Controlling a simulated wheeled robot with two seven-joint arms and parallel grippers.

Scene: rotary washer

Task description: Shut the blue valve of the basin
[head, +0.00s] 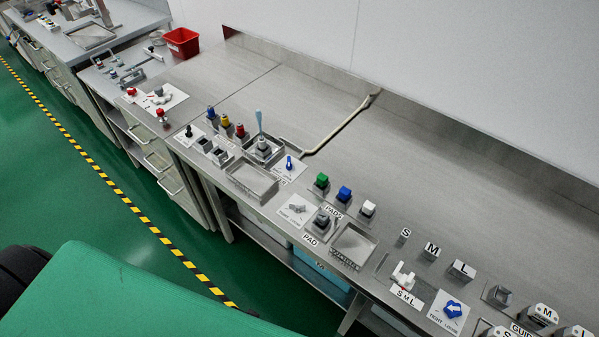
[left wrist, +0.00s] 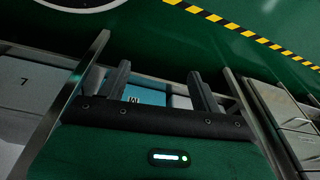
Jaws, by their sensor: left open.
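A small blue valve handle (head: 289,162) stands on a white plate on the steel bench, right of a tall light-blue lever. A shallow rectangular steel basin (head: 252,181) is sunk into the bench just in front and to the left of it. Whether the handle is open or shut is too small to tell. In the left wrist view my left gripper (left wrist: 160,85) is open and empty, with its two dark fingers apart. It points toward labelled bins below the bench, and the valve is not in that view. My right gripper is not in view.
The tall lever (head: 260,128) and yellow and red knobs (head: 239,130) stand close left of the valve. Green, blue and white buttons (head: 344,194) are to its right. A blue arrow knob (head: 452,309) sits farther right. The bench behind is mostly clear, with a pale rod (head: 345,123).

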